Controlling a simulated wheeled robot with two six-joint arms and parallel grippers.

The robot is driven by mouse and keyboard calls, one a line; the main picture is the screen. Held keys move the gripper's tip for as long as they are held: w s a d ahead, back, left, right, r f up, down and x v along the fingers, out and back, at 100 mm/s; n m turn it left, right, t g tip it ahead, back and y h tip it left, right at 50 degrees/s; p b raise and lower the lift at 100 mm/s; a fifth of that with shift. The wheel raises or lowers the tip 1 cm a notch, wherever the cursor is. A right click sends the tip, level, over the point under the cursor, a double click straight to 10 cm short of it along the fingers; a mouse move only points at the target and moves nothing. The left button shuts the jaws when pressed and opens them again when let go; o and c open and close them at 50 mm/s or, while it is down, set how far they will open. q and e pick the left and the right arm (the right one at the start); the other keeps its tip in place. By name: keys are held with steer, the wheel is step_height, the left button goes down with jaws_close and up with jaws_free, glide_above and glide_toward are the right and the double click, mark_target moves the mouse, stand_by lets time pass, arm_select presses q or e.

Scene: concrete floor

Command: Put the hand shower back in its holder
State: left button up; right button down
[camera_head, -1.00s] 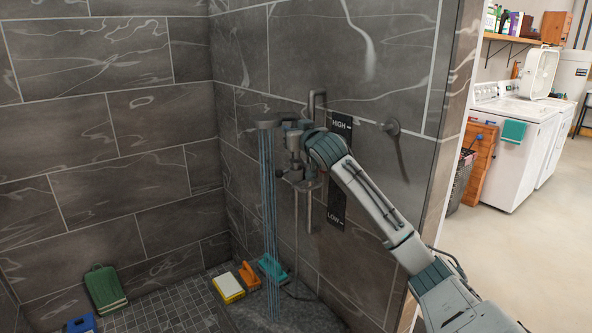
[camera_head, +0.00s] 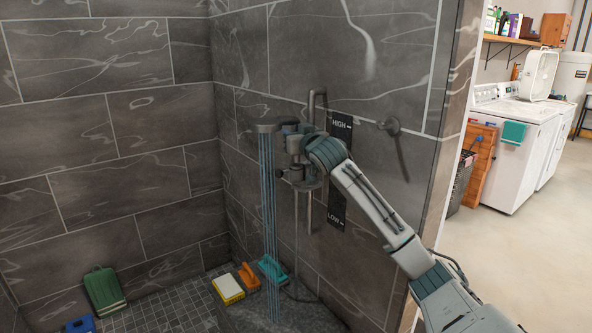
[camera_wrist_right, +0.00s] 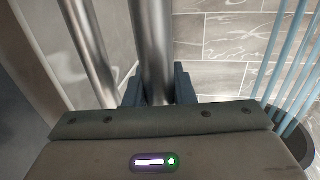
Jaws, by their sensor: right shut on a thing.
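The hand shower (camera_head: 268,127) is upright beside the wall rail, its head facing down with blue water streams falling from it. My right gripper (camera_head: 293,133) is shut on its metal handle (camera_wrist_right: 152,45), which shows between the blue fingers (camera_wrist_right: 157,88) in the wrist view. The holder (camera_head: 302,181) sits on the vertical rail (camera_head: 307,215), with a small knob on its left. The handle's lower end is just above or at the holder; I cannot tell whether it is inside. My left gripper is not in view.
A green item (camera_head: 104,290) leans at the lower left.

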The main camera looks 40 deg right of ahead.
steer(key=shift+f, duration=0.2)
steer(key=c, duration=1.1)
jaws_free()
steer(key=shift+c, duration=0.2)
steer(key=shift+s, duration=0.1)
steer(key=b+v, duration=0.7)
steer(key=v, duration=0.3)
steer(key=shift+s+a, duration=0.2)
steer(key=shift+s, duration=0.1)
steer(key=shift+r, duration=0.1)
